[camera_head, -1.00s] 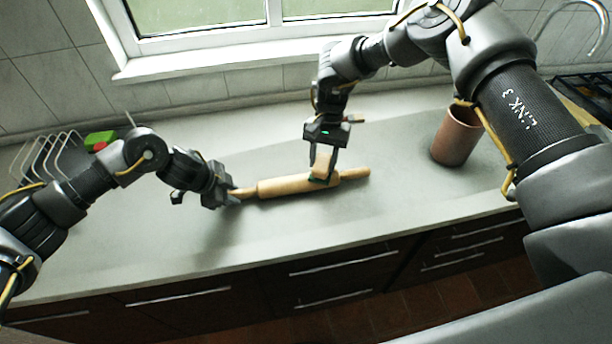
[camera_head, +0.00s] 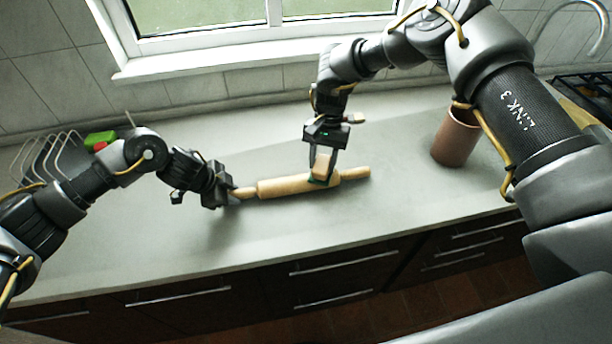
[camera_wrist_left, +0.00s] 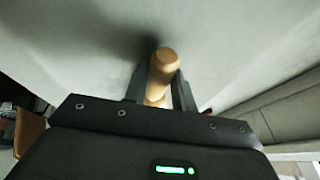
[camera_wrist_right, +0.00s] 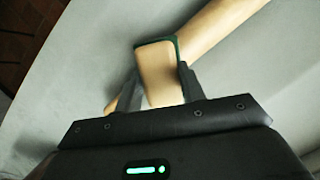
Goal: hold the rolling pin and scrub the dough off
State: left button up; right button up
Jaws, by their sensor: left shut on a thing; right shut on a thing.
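The wooden rolling pin (camera_head: 290,187) lies across the grey counter in the head view. My left gripper (camera_head: 232,195) is shut on its left handle (camera_wrist_left: 162,72), which shows between the fingers in the left wrist view. My right gripper (camera_head: 325,165) is shut on a tan block-shaped scrubber with a dark green edge (camera_wrist_right: 158,72). The scrubber is over the right part of the pin's barrel and seems to touch it. In the right wrist view the pin (camera_wrist_right: 215,30) runs diagonally behind the scrubber. I cannot make out any dough on the pin.
A terracotta-coloured pot (camera_head: 456,136) stands on the counter to the right, near my right arm. A wire rack (camera_head: 48,158) and a green and red item (camera_head: 99,140) are at the back left. The counter in front of the pin is clear.

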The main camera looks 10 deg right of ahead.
notch_tip(320, 180, up, 13)
dwell(0.9)
dwell(0.4)
pick_arm(q)
jog(key=o, duration=0.8)
pick_arm(e)
jog(key=shift+r, duration=0.1)
pick_arm(q)
notch_tip(320, 180, up, 7)
jog(key=p, duration=0.7)
jog(key=shift+r+p, duration=0.1)
jog(key=shift+p, duration=0.2)
pick_arm(e)
notch_tip(320, 180, up, 7)
jog(key=shift+r, duration=0.2)
pick_arm(q)
jog(key=shift+o, duration=0.6)
